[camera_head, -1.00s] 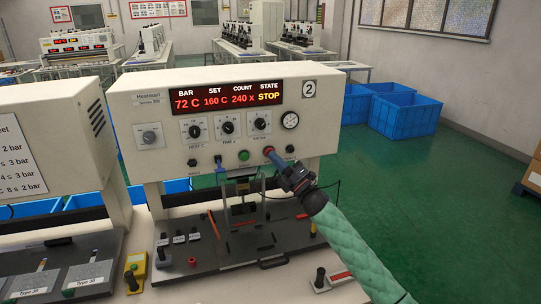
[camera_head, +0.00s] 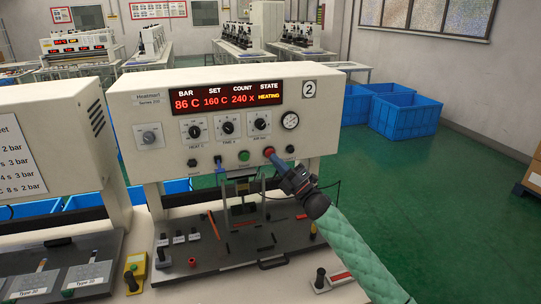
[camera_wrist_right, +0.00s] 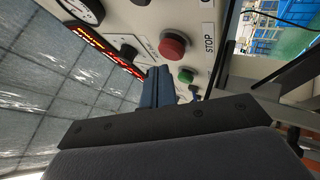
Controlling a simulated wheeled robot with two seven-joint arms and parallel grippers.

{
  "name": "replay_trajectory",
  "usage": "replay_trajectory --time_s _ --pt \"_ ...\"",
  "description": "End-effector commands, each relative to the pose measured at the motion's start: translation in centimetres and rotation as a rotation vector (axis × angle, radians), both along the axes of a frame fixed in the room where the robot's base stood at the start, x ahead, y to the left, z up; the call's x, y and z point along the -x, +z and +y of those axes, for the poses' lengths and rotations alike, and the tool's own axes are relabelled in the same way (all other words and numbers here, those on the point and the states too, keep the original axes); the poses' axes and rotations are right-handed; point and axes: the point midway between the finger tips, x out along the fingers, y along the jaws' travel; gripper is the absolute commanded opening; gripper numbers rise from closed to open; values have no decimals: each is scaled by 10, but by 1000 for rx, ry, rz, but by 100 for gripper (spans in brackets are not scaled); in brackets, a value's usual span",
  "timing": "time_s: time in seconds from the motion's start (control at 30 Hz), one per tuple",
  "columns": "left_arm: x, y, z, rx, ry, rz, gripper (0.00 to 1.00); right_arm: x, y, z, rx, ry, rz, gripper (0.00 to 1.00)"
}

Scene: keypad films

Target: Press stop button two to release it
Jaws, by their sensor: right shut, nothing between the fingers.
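The machine marked 2 (camera_head: 240,85) has a red stop button (camera_head: 268,152) on the lower part of its front panel. In the right wrist view the red button (camera_wrist_right: 172,44) stands out from the panel beside a STOP label (camera_wrist_right: 208,38). The display (camera_head: 229,97) reads 86 C, 160 C, 240 x and HEATING. My right gripper (camera_head: 275,161) is shut and empty, just below and right of the red button. Its blue fingers (camera_wrist_right: 157,84) show in the wrist view, apart from the button. My left gripper is not in view.
A green button (camera_head: 243,155) sits left of the red one, and a dark knob (camera_head: 290,149) sits to its right. A gauge (camera_head: 290,120) is above. Loose tools lie on the dark bed below. Blue crates (camera_head: 405,116) stand on the floor at right.

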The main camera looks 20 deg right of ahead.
Motion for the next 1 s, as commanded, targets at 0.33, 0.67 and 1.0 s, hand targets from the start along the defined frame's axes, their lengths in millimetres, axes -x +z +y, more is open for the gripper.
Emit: replay_trajectory --time_s 0.33,0.67,1.0 --pt "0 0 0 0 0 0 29 2 0 0 0 0 0 0" --pt "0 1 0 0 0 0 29 26 1 -1 0 1 -1 0" --pt "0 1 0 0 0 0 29 49 0 -1 0 0 0 0"
